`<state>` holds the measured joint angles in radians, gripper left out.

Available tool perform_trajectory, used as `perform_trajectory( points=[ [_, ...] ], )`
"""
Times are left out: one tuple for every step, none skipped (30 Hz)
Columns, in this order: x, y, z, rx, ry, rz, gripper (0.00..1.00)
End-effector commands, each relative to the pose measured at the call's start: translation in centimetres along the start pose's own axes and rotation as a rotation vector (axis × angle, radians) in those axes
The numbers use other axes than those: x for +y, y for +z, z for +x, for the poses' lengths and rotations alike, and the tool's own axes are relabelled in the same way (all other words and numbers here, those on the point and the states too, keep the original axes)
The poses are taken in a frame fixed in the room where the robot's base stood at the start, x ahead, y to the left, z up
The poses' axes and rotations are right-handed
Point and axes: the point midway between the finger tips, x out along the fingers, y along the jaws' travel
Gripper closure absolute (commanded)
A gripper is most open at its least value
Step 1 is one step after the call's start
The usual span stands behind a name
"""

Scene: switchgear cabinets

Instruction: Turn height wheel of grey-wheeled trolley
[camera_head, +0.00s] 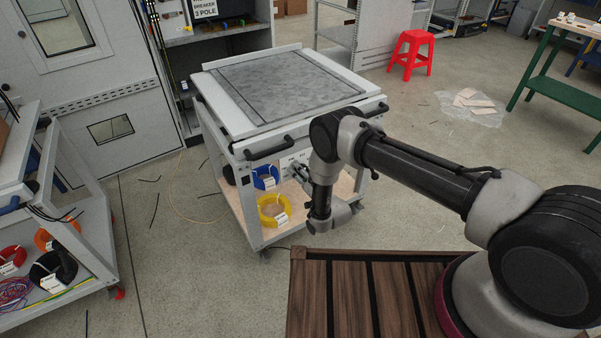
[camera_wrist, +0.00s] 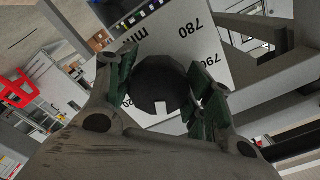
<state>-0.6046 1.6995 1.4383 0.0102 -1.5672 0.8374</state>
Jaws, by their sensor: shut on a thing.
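The trolley (camera_head: 222,101) with a grey worktop stands in the middle of the head view. A visible caster (camera_head: 265,254) at its front corner looks grey. Its height wheel (camera_wrist: 160,78) is a dark round knob with a small white mark, in the middle of the wrist view, in front of a white plate (camera_wrist: 205,50) marked 780 and mm. My gripper (camera_wrist: 163,84) has its green-padded fingers on both sides of the wheel and is shut on it. In the head view my gripper (camera_head: 297,170) is at the trolley's front side, small and partly hidden by my wrist.
Blue (camera_head: 265,178) and yellow (camera_head: 273,211) cable coils sit on the trolley's lower shelf. Another trolley (camera_head: 85,205) with a red wheel stands at the left. A red stool (camera_head: 411,52) and green table (camera_head: 545,75) are at the back right. Floor between is largely clear.

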Motion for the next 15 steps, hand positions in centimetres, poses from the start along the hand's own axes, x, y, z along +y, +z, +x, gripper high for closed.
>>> perform_trajectory(
  points=[
    [0.06, -0.02, -0.04, 0.0, 0.001, 0.001, 0.72],
    [0.06, -0.02, -0.04, 0.0, 0.002, 0.001, 0.72],
    [0.06, -0.02, -0.04, 0.0, 0.002, 0.002, 0.72],
    [0.06, -0.02, -0.04, 0.0, 0.002, 0.001, 0.72],
    [0.07, -0.02, -0.04, 0.0, 0.002, 0.001, 0.72],
    [0.07, -0.02, -0.04, 0.0, 0.002, 0.001, 0.72],
    [0.07, -0.02, -0.04, 0.0, 0.002, 0.001, 0.72],
    [0.07, -0.02, -0.04, 0.0, 0.002, 0.001, 0.72],
    [0.07, -0.02, -0.04, 0.0, 0.002, 0.001, 0.72],
    [0.07, -0.02, -0.04, 0.0, 0.002, 0.001, 0.44],
    [0.07, -0.02, -0.04, 0.0, 0.002, 0.001, 0.39],
    [0.07, -0.02, -0.04, 0.0, 0.002, 0.001, 0.32],
    [0.07, -0.02, -0.04, 0.0, 0.002, 0.001, 0.26],
    [0.06, -0.02, -0.03, 0.0, 0.001, 0.001, 0.26],
    [0.05, -0.01, -0.03, 0.0, 0.001, 0.001, 0.26]
  ],
)
